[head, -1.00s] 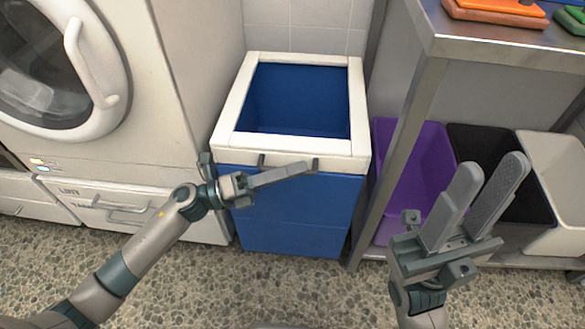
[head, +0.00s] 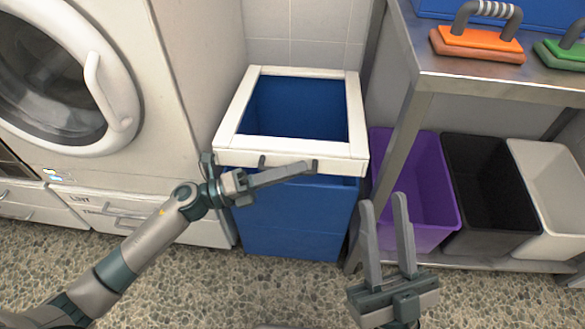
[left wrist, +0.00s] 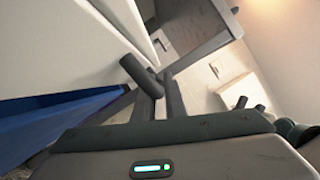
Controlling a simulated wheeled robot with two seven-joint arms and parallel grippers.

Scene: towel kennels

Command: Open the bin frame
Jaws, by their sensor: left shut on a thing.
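The white bin frame (head: 290,150) sits around the top of the blue bin (head: 292,222). Its front edge stands a little above the bin's rim, with a narrow gap at the right. My left gripper (head: 290,174) is shut on the frame's dark front handle (head: 262,161), and its fingers hide much of the handle. In the left wrist view the dark handle (left wrist: 141,76) lies at the fingers, beside the white frame (left wrist: 60,45) and the blue bin (left wrist: 45,130).
A white washer (head: 165,60) stands close on the left. A metal table (head: 480,70) on the right bears orange (head: 478,44) and green (head: 562,52) handled tools. Purple (head: 415,190), black (head: 488,185) and white (head: 550,190) bins stand under it. Speckled floor is free in front.

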